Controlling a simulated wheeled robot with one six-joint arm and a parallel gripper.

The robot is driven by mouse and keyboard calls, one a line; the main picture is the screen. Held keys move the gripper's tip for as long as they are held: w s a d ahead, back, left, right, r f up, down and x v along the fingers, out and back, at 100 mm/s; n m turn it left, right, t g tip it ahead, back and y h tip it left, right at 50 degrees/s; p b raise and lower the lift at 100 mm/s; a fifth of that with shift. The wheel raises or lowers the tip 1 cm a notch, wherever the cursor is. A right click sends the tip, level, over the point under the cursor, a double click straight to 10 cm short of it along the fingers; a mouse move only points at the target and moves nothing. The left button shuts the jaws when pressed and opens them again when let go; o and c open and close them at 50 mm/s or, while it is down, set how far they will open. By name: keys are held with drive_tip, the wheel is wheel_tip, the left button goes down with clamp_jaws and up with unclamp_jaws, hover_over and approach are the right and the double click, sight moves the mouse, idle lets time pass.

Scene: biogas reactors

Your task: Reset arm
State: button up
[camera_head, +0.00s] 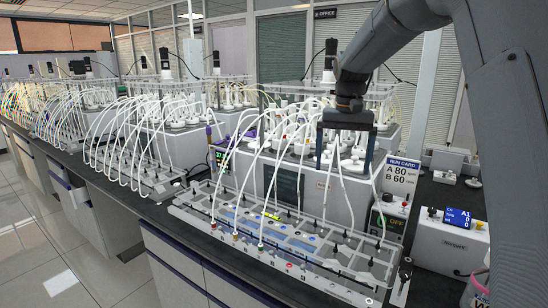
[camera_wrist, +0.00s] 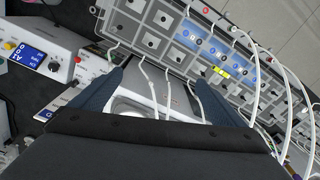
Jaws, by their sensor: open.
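My gripper (camera_head: 344,160) hangs at the right of the head view, pointing down in front of the nearest reactor unit (camera_head: 290,188). Its two fingers are spread apart. In the wrist view my gripper (camera_wrist: 160,105) shows two dark blue-grey fingers wide apart with nothing held between them. White tubes (camera_wrist: 160,85) pass below and between the fingers. My arm (camera_head: 385,50) comes in from the upper right and bends down to the gripper.
A long clear rack (camera_head: 280,245) with coloured ports lies along the bench front, with white tubes arching to it. A white box with a blue display (camera_head: 458,218) and a RUN CARD sign (camera_head: 401,173) stand at right. More reactors line the bench to the left. The floor aisle (camera_head: 50,250) is clear.

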drive_tip(key=s+f+n+b, duration=0.1)
drive_tip(key=s+f, duration=0.9)
drive_tip(key=s, duration=0.4)
drive_tip(key=s+f+n+t+b, duration=0.1)
drive_tip(key=s+f, duration=0.9)
drive_tip(key=s, duration=0.4)
drive_tip(key=shift+f+n, duration=0.3)
drive_tip(key=shift+f, duration=0.05)
drive_tip(key=shift+s+d, duration=0.1)
